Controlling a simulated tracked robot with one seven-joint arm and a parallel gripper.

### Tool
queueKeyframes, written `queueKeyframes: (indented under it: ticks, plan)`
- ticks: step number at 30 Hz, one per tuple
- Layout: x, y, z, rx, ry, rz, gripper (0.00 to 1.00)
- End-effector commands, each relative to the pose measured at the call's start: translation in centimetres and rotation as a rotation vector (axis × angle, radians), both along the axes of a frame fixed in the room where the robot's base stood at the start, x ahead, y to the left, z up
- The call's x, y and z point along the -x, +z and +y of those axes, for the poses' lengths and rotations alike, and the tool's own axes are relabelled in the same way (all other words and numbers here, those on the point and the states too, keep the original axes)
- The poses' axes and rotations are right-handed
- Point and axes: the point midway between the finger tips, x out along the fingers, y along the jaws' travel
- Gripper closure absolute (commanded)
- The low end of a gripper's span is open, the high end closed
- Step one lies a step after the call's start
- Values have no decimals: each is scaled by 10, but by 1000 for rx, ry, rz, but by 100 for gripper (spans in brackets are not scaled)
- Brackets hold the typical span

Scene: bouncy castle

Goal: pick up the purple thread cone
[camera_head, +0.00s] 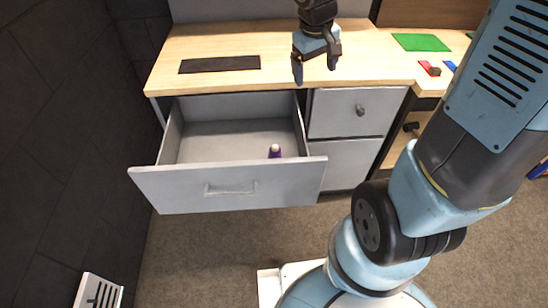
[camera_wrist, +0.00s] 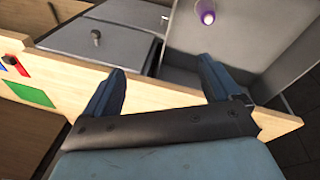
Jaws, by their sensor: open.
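The purple thread cone (camera_head: 275,151) stands in the open drawer (camera_head: 230,188), near its front wall and toward its right side. Its tip is pale, and its lower part is hidden by the drawer front in the head view. It also shows at the top of the wrist view (camera_wrist: 206,12), inside the grey drawer. My gripper (camera_head: 315,74) is open and empty above the front part of the desk top, behind and above the cone. In the wrist view its two fingers (camera_wrist: 163,85) are spread apart, with the desk edge and drawer beyond them.
The wooden desk top (camera_head: 215,45) carries a dark strip (camera_head: 220,64), a green sheet (camera_head: 420,42) and a small red object (camera_head: 429,68). Closed drawers with a knob (camera_head: 360,110) stand right of the open drawer. A dark wall bounds the left.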

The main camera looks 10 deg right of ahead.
Motion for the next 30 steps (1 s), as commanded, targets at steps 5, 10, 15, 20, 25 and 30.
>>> queueKeyframes:
  ticks: [5, 10, 15, 20, 25, 30]
  plan:
    - [-19, -47, 23, 15, 82, 78, 9]
    - [-30, -93, 46, 20, 161, 147, 9]
    - [-34, -142, 69, 11, 240, 216, 9]
    - [-32, -181, 90, -4, 299, 269, 9]
    - [-28, -206, 103, -15, 339, 303, 9]
    - [-26, -219, 107, -19, 354, 315, 9]
